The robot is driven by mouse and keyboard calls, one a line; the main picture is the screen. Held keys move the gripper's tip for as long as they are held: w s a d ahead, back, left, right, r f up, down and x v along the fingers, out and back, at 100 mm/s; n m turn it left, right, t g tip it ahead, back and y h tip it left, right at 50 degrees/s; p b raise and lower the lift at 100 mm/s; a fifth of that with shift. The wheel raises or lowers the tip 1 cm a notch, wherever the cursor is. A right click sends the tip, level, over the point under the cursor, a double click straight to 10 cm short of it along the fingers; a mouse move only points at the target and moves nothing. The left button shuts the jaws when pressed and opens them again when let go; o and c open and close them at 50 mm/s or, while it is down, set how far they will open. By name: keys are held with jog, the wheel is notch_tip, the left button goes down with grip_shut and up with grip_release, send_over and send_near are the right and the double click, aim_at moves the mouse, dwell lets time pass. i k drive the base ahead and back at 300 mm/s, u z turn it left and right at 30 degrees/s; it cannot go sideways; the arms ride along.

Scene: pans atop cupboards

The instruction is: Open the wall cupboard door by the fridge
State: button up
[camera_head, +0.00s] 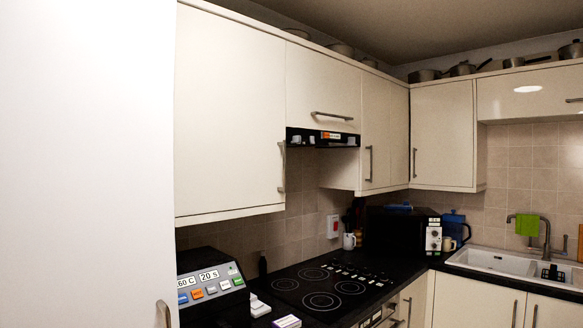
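The wall cupboard door (228,105) is a large cream panel at left centre, directly right of a tall white front. It looks shut and flush with its cupboard. Its vertical metal bar handle (282,167) is at the lower right edge of the door. The tall white front (85,150), likely the fridge, fills the left side, with part of a handle (163,314) at its lower right. My gripper does not show in this view.
Below are a black hob (320,290), a grey device with coloured buttons (212,287) and a black microwave (395,232). An extractor hood (322,138) is right of the door. Pans (462,68) stand atop the cupboards. The sink (515,264) is far right.

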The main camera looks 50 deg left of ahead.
aim_at(230, 129)
jog(key=u, duration=0.35)
jog(key=i, duration=1.45)
jog(key=u, duration=0.8)
jog(key=i, duration=0.6)
jog(key=u, duration=0.8)
jog(key=i, duration=0.5)
jog(key=u, duration=0.7)
jog(key=i, duration=0.55)
jog(key=u, duration=0.35)
